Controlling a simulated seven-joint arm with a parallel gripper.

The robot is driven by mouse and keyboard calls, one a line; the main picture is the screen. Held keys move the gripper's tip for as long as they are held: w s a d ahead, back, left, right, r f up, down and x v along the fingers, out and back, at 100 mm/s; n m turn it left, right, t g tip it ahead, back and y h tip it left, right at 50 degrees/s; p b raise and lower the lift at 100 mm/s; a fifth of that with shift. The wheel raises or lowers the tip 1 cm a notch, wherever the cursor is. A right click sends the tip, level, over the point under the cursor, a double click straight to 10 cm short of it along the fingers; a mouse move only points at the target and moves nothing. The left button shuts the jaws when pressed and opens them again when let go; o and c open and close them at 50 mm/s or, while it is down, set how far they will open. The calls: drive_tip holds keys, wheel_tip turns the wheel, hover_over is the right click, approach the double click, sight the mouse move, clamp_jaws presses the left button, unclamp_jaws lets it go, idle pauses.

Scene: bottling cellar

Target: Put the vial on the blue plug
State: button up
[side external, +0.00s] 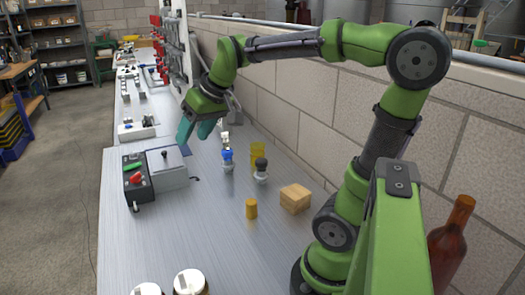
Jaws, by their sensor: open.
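The blue plug (228,156) stands upright on the metal bench, with a pale lower part below its blue top. A yellow, see-through upright piece (258,150) stands behind and to the right of it; it may be the vial, but I cannot tell for sure. A small amber cylinder (251,209) stands nearer the camera, apart from both. My gripper (196,131), with teal fingers, is open above the bench, to the left of and behind the blue plug. I see nothing held between the fingers.
A dark-topped plug (261,168) stands right of the blue one. A wooden block (295,198) lies further right. A control box (137,180) with a red knob sits at left. White-lidded jars (190,281) and a brown bottle (452,243) are in front. The bench's front middle is clear.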

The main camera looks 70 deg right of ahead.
drive_tip(key=s+a+f+t+y, duration=0.1)
drive_tip(key=s+a+f, duration=0.3)
drive_tip(key=s+a, duration=0.5)
drive_tip(key=shift+s+a+f+y, duration=0.3)
drive_tip(key=shift+s+a+y, duration=0.1)
drive_tip(key=shift+s, duration=0.1)
